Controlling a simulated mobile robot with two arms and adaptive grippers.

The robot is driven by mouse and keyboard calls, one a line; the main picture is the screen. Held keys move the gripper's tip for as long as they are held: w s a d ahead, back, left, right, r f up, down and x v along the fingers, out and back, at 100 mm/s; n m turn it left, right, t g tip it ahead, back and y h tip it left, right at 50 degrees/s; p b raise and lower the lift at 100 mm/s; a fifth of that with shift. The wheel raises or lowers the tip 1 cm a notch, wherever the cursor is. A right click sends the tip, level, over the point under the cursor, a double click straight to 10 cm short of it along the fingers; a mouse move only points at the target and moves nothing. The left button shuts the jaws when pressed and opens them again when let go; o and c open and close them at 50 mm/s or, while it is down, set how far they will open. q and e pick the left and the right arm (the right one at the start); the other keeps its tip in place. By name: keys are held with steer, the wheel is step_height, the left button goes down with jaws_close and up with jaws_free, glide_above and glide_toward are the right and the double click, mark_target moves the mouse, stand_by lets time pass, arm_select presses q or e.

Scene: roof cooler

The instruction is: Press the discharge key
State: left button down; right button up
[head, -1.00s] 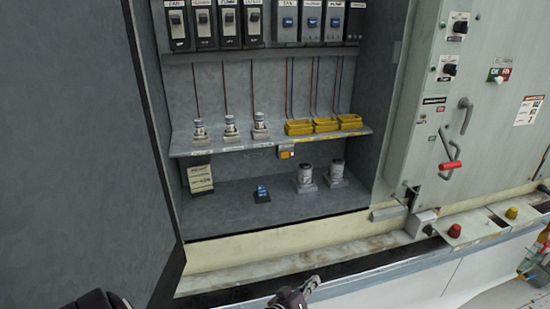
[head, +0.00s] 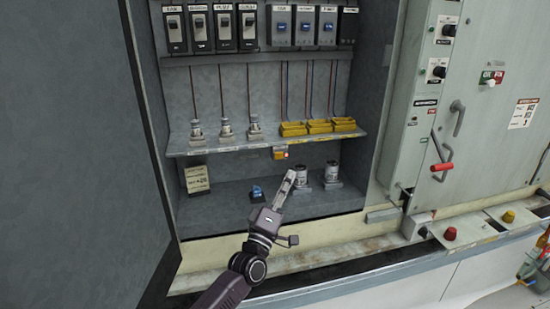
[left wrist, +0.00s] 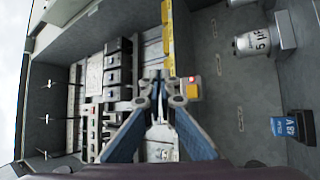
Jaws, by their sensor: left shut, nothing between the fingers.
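A small yellow box with a reddish key (head: 286,154) hangs under the front edge of the shelf; it also shows in the left wrist view (left wrist: 190,89). I cannot read a label on it, so I cannot confirm it is the discharge key. My left gripper (head: 289,174) is shut and empty, pointing up into the cabinet. In the head view its tips appear just below the box; in the left wrist view the gripper (left wrist: 162,84) appears beside it. I cannot tell contact. My right gripper is not in view.
The shelf (head: 262,143) carries several grey fittings and yellow trays (head: 318,127). Below stand two white canisters (head: 332,173), a blue item (head: 257,193) and a labelled card (head: 197,179). A dark panel (head: 75,160) stands left; a switch cabinet (head: 470,100) stands right.

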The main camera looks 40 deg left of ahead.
mark_target(279, 156)
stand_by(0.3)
arm_select(q)
steer(key=w+a+b, duration=0.5)
steer(key=a+b, duration=0.1)
steer(key=shift+w+a, duration=0.35)
steer(key=shift+w, duration=0.05)
stand_by(0.6)
stand_by(0.8)
steer(key=shift+w+a+b, duration=0.3)
steer(key=shift+b, duration=0.3)
